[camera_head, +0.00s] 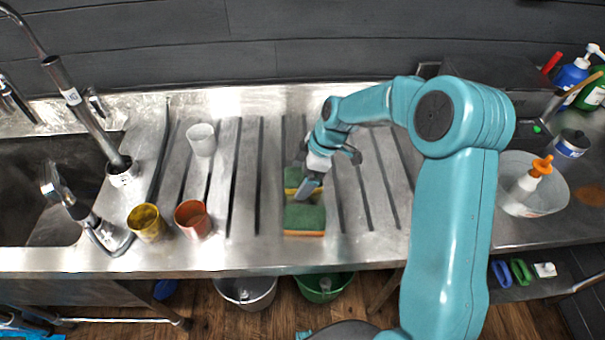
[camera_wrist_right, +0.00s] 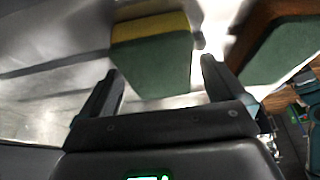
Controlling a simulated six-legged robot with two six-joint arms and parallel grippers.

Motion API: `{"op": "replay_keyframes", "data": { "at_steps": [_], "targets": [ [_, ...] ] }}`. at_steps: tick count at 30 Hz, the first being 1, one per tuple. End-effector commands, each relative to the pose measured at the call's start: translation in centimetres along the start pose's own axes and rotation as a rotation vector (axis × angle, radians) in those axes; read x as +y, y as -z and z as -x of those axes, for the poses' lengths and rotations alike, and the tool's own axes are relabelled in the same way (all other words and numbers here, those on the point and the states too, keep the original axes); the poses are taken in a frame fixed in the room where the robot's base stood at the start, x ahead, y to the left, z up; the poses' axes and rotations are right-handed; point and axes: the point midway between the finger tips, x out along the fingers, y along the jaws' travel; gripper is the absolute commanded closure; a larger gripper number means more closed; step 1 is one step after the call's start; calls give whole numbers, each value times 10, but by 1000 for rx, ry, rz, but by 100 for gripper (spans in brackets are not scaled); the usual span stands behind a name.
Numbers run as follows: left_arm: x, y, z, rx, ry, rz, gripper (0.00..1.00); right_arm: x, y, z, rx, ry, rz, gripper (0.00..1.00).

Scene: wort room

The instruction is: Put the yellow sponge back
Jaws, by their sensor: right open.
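The yellow sponge (camera_head: 291,177), with a green face and a yellow layer, lies on the grooved steel drainboard, partly hidden behind my right gripper. In the right wrist view the yellow sponge (camera_wrist_right: 152,58) is just ahead of the fingertips, roughly between them. My right gripper (camera_head: 306,192) is open and empty, low over the board; its two dark fingers also show in the wrist view (camera_wrist_right: 160,82). A second sponge (camera_head: 304,217), green with an orange layer, lies just nearer the front edge. In the wrist view this orange sponge (camera_wrist_right: 285,52) is right of the fingers. My left gripper is out of view.
A white cup (camera_head: 202,139), a yellow cup (camera_head: 146,222) and a copper-coloured cup (camera_head: 193,219) stand left on the drainboard (camera_head: 247,190). A sink with taps is far left. A white basin (camera_head: 545,199) with an orange-topped bottle is right. Two buckets stand below the front edge.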

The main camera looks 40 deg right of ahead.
Motion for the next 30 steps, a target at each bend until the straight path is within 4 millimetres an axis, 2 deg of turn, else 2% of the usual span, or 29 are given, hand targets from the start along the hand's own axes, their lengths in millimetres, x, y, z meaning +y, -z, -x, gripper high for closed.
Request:
{"op": "replay_keyframes", "data": {
  "at_steps": [10, 15, 21, 30],
  "targets": [
    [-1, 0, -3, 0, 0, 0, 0, 1, 0, 76, 2, -7, 0, 3],
    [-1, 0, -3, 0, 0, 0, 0, 1, 0, 106, 1, -4, 0, 3],
    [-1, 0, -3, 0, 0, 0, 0, 0, 0, 120, 0, -1, 0, 3],
    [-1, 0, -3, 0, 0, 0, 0, 0, 0, 121, 0, 0, 0, 3]
  ]
}}
